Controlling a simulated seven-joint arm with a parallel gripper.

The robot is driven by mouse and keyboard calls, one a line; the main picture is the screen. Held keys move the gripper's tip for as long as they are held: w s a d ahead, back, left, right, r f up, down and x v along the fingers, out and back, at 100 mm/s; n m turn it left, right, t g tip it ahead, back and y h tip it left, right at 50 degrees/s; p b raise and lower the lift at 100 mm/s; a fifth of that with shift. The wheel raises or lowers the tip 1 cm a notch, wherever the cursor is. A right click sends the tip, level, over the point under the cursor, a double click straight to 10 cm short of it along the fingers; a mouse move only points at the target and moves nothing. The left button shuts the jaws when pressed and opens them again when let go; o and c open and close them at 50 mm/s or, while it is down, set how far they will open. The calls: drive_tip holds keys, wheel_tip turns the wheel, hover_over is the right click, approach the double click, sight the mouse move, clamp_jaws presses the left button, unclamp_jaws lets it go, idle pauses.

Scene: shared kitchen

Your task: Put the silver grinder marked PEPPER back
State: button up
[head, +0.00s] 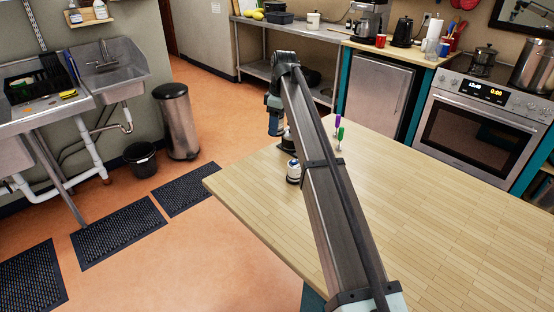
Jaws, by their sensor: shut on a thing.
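My gripper (276,128) hangs at the end of my arm over the far left part of the wooden table (440,220). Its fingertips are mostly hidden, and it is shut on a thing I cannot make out. A small dark shape with a pale lower part (287,142) shows beside it, partly behind my arm. A white and dark blue container (293,172) stands on the table just left of my arm. No silver grinder and no PEPPER marking can be made out.
A purple-topped thing (337,121) and a green-topped thing (340,138) stand on the table right of my arm. The table's right and near parts are clear. A steel bin (177,122), sink (108,66) and oven (470,130) stand beyond the table.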

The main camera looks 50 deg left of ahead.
drive_tip(key=shift+s+d+f, duration=0.15)
drive_tip(key=shift+s+f, duration=0.3)
drive_tip(key=shift+s, duration=0.1)
drive_tip(key=shift+w+f, duration=0.15)
drive_tip(key=shift+f, duration=4.8)
drive_tip(key=shift+f, duration=0.15)
drive_tip(key=o, duration=1.4)
drive_tip(key=r, duration=0.8)
drive_tip(key=d+r, duration=0.1)
drive_tip(key=r, duration=0.3)
drive_tip(key=shift+w+r, duration=0.15)
drive_tip(key=shift+w, duration=0.2)
